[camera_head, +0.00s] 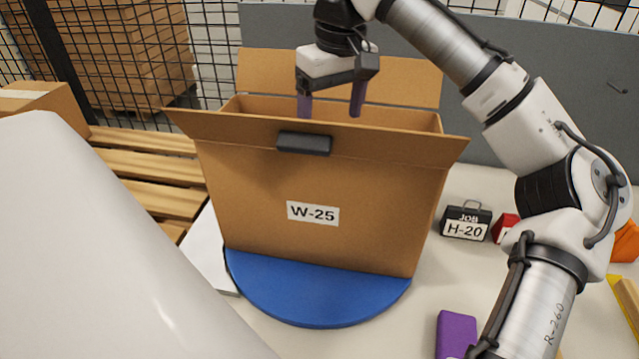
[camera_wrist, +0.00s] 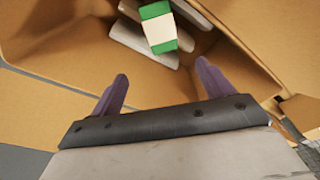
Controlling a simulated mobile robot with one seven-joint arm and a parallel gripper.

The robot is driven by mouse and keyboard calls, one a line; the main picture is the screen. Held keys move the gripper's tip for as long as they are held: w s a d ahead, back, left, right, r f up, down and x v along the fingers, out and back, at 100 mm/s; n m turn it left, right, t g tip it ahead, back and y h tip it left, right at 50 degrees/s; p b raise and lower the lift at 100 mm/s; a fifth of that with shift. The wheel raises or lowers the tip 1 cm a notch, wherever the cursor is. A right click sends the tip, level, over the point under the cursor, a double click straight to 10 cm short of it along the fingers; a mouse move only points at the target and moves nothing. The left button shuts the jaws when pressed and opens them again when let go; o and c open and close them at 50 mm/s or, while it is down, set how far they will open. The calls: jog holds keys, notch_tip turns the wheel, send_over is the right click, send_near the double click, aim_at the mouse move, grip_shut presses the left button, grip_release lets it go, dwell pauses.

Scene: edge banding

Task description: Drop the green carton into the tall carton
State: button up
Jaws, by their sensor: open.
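The tall carton (camera_head: 250,185) is a brown open-topped box labelled W-25, with its flaps folded outward. It stands on a round blue base (camera_head: 310,290). My gripper (camera_head: 331,106) is over the carton's opening with its purple fingers spread and nothing between them. In the wrist view my gripper (camera_wrist: 162,85) points into the carton (camera_wrist: 60,50). The green carton (camera_wrist: 158,28), green with a white band, lies inside the tall carton, beyond the fingertips and apart from them. The head view does not show the green carton, as the carton's front wall hides the inside.
Pale grey pieces (camera_wrist: 140,45) lie under and beside the green carton. A black block labelled H-20 (camera_head: 466,221), a red block (camera_head: 503,227) and a purple block (camera_head: 456,333) are on the table to the right. A grey panel (camera_head: 480,90) stands behind. A large white surface (camera_head: 90,240) fills the left front.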

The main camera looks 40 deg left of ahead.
notch_tip(320, 180, up, 13)
jog(key=d+p, duration=0.1)
jog(key=shift+s+d, duration=0.25)
jog(key=shift+f, duration=0.15)
dwell(0.3)
